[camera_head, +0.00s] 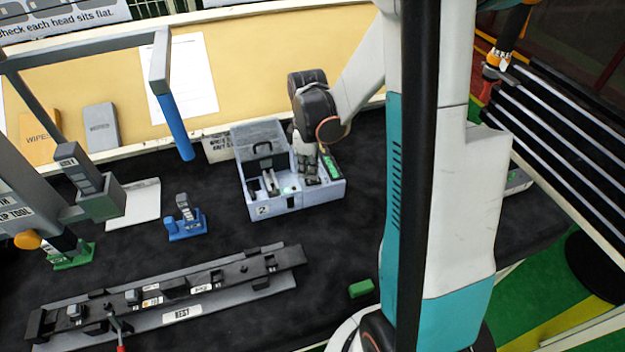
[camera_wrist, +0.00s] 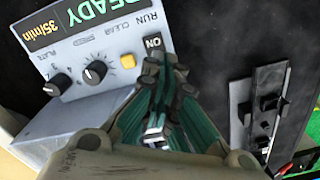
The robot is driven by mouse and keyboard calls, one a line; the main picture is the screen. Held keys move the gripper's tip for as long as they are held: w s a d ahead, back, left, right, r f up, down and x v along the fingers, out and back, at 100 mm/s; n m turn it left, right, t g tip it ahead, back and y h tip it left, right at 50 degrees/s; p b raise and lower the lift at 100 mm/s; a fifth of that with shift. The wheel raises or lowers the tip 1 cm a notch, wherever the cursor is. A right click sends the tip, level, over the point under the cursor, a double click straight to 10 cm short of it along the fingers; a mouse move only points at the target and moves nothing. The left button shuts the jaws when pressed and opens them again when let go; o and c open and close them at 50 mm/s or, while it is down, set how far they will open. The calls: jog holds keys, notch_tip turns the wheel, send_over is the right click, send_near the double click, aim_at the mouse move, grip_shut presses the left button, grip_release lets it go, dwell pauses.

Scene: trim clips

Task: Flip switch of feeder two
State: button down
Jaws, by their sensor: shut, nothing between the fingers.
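Feeder two, a pale grey-blue box (camera_head: 262,211) marked 2, stands on the dark bench in the head view, lid raised at the back. My gripper (camera_head: 311,178) is shut and points down over its right part, beside a green display. In the wrist view the feeder's control panel (camera_wrist: 62,75) shows a READY 35/min display, two black knobs, a yellow button and RUN and CLEAR labels. My shut gripper (camera_wrist: 165,68) is by the ON label (camera_wrist: 153,42). The switch itself is not visible, probably behind the fingers; its position and any contact cannot be told.
A black clip rail (camera_head: 190,288) on a grey plate lies at the front left. A blue fixture (camera_head: 186,224) stands left of the feeder, and a small green block (camera_head: 361,288) lies in front. Overhead grey framing (camera_head: 85,50) is at the left. Bench between feeder and rail is clear.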

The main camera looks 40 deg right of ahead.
aim_at(308, 181)
jog(key=shift+f+b, duration=0.95)
jog(key=shift+f, duration=0.15)
dwell(0.6)
jog(key=shift+r, duration=0.15)
jog(key=shift+r+p, duration=2.35)
jog(key=shift+r, duration=1.05)
jog(key=shift+a, duration=0.1)
